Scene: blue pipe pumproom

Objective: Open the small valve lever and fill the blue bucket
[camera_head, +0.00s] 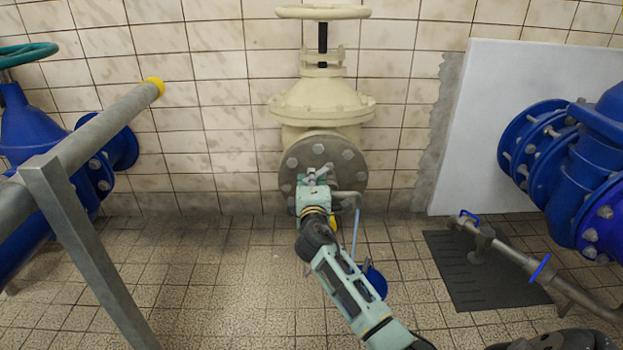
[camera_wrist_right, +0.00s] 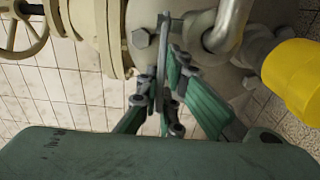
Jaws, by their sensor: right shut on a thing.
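My right gripper (camera_head: 312,178) is in front of the round flange of the cream valve. In the right wrist view its fingers (camera_wrist_right: 160,90) are shut on a thin grey metal piece, the small valve lever (camera_wrist_right: 165,42), beside a bent grey pipe (camera_wrist_right: 228,25). The blue bucket (camera_head: 376,281) is on the floor, partly hidden behind my right arm. A pale blue streak (camera_head: 356,235), like water, runs down from the bent spout (camera_head: 347,195) toward the bucket. My left gripper is not in view.
The large cream valve (camera_head: 322,100) stands against the tiled wall. Blue pipework stands at left (camera_head: 60,150) and right (camera_head: 580,170). A grey railing (camera_head: 80,240) crosses the left side. A dark mat (camera_head: 470,275) lies under a low pipe (camera_head: 540,270) at right. Floor left of my arm is clear.

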